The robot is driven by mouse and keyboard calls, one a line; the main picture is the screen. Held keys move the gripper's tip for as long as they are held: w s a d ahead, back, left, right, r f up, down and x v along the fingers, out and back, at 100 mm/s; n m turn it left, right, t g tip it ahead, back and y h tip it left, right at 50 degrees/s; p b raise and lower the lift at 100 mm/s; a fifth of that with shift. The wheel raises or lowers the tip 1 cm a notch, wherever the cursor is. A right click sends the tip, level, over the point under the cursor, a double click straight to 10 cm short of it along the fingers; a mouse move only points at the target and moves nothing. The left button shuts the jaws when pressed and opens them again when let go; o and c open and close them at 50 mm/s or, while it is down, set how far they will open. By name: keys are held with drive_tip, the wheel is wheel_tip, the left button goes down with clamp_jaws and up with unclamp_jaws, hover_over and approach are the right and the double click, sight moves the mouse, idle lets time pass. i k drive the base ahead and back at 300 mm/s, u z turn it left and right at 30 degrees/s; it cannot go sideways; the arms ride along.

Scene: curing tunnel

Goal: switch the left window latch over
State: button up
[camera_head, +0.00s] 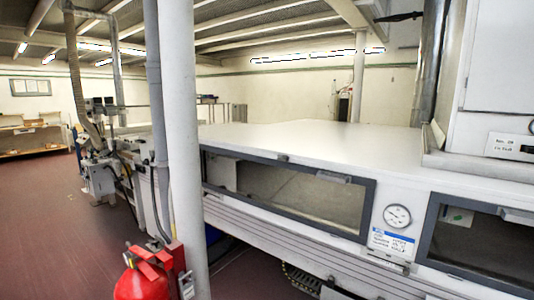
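The left window (295,195) is a long dark-framed pane in the front of the white tunnel housing, and it looks closed. A grey bar-like latch (333,177) sits on its top frame, right of the middle. A smaller dark tab (283,157) sits on the same frame further left. Which way the latch is turned is too small to tell. The right window (485,245) has a similar grey bar (516,215) on its top frame and is cut off by the picture edge. My gripper and arm are not in view.
A white column (180,120) stands in front of the tunnel's left end. A red fire extinguisher (145,275) is at its foot. A round gauge (397,216) and a blue-white label (391,242) sit between the windows. Red floor is clear at left.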

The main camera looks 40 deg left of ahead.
sight(285, 158)
drive_tip(key=u, duration=0.55)
drive_tip(key=i, duration=1.4)
drive_tip(key=u, duration=0.95)
